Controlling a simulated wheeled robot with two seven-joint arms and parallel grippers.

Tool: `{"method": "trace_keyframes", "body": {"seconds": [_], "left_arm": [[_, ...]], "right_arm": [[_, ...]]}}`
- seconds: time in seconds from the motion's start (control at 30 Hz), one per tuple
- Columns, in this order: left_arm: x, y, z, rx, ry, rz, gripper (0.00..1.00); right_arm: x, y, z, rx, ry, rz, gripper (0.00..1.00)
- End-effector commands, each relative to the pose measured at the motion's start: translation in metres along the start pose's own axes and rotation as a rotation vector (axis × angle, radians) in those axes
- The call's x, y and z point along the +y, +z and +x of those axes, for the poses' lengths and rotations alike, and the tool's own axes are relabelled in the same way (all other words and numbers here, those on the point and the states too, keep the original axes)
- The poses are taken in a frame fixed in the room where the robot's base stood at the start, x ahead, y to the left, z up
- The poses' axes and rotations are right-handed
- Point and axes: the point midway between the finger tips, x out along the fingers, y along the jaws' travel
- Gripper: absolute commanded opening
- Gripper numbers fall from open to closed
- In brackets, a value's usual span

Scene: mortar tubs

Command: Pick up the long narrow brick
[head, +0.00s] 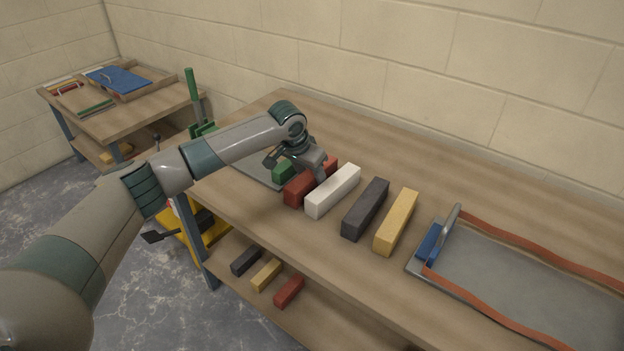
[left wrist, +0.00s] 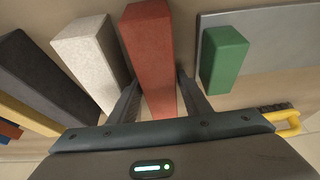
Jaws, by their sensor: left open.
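A row of long bricks lies on the workbench: red (head: 297,191), white (head: 333,191), dark grey (head: 365,209) and yellow (head: 396,222). A green brick (head: 283,171) lies beyond the red one, partly hidden by my arm. My left gripper (head: 318,174) is over the red brick. In the left wrist view its open fingers (left wrist: 158,80) stand on either side of the red brick (left wrist: 150,45), with the white brick (left wrist: 93,55) just outside one finger and the green brick (left wrist: 224,60) beyond the other. I cannot tell whether the fingers touch the red brick. My right gripper is not in view.
Smaller bricks (head: 267,274) lie on the lower shelf. The bench behind the row is clear. A second table (head: 140,118) stands far left.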

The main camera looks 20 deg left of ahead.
Motion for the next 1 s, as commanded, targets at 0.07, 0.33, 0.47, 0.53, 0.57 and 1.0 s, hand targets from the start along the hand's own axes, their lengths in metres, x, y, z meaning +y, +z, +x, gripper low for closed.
{"method": "trace_keyframes", "body": {"seconds": [0.07, 0.33, 0.47, 0.53, 0.57, 1.0], "left_arm": [[0.0002, 0.0000, 0.0006, 0.000, 0.000, 0.000, 0.44], [0.0003, -0.0001, 0.0002, 0.000, 0.000, 0.000, 0.44], [0.0002, -0.0001, 0.0001, 0.000, 0.000, 0.000, 0.37], [0.0002, -0.0002, 0.0001, 0.001, 0.000, 0.000, 0.20], [0.0002, -0.0001, 0.0001, 0.000, 0.000, 0.000, 0.13], [0.0001, -0.0032, -0.0036, 0.006, 0.001, 0.000, 0.00]], "right_arm": [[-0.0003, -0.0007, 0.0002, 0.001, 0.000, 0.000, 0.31], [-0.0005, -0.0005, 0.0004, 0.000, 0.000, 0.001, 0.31], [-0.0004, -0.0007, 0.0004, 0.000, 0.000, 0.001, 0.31], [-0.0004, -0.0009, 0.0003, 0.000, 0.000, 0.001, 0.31], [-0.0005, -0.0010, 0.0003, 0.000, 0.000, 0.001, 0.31], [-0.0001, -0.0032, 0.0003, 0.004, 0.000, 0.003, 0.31]]}}
